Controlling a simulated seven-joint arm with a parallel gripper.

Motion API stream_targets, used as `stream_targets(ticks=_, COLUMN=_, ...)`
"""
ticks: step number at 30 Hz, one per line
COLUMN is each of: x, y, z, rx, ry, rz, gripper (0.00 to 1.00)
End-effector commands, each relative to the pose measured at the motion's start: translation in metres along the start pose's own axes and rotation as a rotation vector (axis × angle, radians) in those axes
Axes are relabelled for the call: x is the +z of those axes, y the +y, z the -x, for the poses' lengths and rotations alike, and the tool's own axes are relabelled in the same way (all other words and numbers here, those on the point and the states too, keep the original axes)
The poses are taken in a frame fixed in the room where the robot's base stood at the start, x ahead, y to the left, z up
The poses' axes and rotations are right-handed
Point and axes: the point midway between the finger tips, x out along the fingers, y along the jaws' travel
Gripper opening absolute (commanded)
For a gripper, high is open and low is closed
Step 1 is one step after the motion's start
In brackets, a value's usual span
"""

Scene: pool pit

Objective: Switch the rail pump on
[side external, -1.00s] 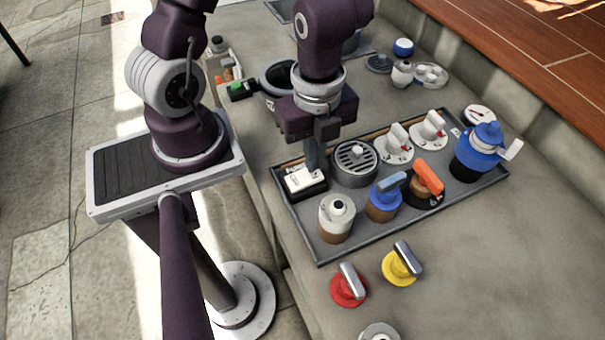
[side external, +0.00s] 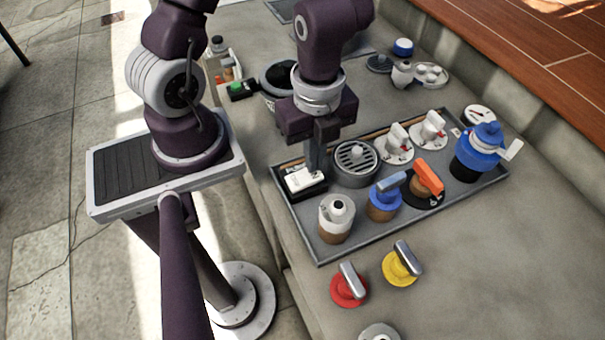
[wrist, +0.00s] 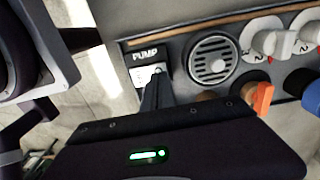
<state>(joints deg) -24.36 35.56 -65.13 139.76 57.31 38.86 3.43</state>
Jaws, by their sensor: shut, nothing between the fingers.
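The pump switch is a white rocker (side external: 302,182) on a black base at the left end of the grey tray. In the wrist view the rocker (wrist: 141,76) sits below a black plate lettered PUMP (wrist: 149,55). My gripper (side external: 315,171) is shut and empty, pointing down, with its fingertips at the rear right part of the rocker. In the wrist view my fingertips (wrist: 158,76) overlap the rocker's right side and hide part of it. They look to be touching or very close; I cannot tell which, nor which way the rocker is tipped.
The grey tray (side external: 301,232) also holds a round grille (side external: 355,158), white-handled dials (side external: 396,143), a blue-handled valve (side external: 385,200), an orange-handled valve (side external: 427,177) and a white-topped fitting (side external: 337,213). Red (side external: 348,288) and yellow (side external: 401,265) valves stand in front.

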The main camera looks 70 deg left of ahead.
Motion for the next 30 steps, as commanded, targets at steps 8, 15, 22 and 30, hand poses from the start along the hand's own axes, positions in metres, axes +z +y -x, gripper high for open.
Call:
stream_targets(ticks=8, x=0.000, y=0.000, z=-0.004, rx=-0.001, ry=0.000, rz=-0.002, gripper=0.00)
stream_targets(ticks=15, x=-0.001, y=0.000, z=-0.008, rx=-0.001, ry=0.001, rz=0.000, gripper=0.00)
stream_targets(ticks=22, x=0.000, y=0.000, z=-0.011, rx=-0.001, ry=0.000, rz=-0.002, gripper=0.00)
stream_targets(ticks=30, x=-0.001, y=0.000, z=-0.015, rx=-0.001, ry=0.001, rz=-0.002, gripper=0.00)
